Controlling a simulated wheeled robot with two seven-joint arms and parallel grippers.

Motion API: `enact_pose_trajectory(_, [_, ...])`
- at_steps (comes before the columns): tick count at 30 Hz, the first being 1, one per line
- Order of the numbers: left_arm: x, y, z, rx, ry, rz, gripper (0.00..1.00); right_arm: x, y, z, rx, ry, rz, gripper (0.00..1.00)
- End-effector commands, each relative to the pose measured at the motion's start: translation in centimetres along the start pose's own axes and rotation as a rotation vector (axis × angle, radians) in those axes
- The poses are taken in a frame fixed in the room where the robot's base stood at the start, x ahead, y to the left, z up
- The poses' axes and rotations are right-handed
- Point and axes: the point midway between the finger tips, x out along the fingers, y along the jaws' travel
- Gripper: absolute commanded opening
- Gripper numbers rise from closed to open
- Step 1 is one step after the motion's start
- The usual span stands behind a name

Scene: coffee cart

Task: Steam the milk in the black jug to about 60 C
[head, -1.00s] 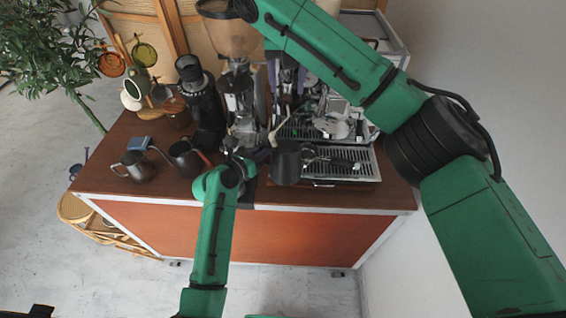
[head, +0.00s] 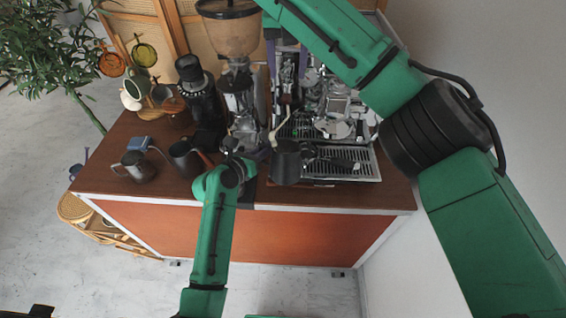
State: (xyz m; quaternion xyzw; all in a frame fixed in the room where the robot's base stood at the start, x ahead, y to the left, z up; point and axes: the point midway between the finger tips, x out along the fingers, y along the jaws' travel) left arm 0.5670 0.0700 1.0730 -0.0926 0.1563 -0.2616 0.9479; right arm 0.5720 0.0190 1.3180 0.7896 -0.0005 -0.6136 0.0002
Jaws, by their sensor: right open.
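The black jug (head: 286,164) is upright at the front left of the espresso machine's drip tray (head: 345,165). The pale steam wand (head: 279,128) slants down to the jug's mouth; its tip is hard to make out. My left gripper (head: 257,155) is beside the jug on its left. Its fingers are too small and dark to tell whether they hold the jug. My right gripper (head: 287,92) is open and empty in front of the machine, above and behind the jug. Part of my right wrist is beyond the top edge.
A grinder (head: 232,35) with a clear hopper stands left of the machine. A steel jug (head: 138,167), a dark cup (head: 184,156) and a small grey-blue device (head: 139,143) are on the counter's left. A mug rack (head: 147,90) is behind. The counter's front right corner (head: 398,195) is clear.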

Motion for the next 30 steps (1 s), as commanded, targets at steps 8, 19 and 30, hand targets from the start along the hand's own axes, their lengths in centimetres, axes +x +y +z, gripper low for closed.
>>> enact_pose_trajectory(8, [0.0, 0.0, 0.1, 0.000, -0.002, -0.001, 0.00, 0.0, 0.0, 0.0, 0.000, 0.000, 0.000, 0.60])
enact_pose_trajectory(19, [-0.5, -0.3, -1.1, -0.001, -0.001, -0.001, 0.00, -0.1, 0.0, 0.0, 0.000, 0.000, 0.000, 0.60])
enact_pose_trajectory(30, [-1.5, -0.7, -3.2, -0.002, -0.002, 0.000, 0.00, -0.1, 0.0, 0.0, 0.000, 0.000, 0.000, 0.60])
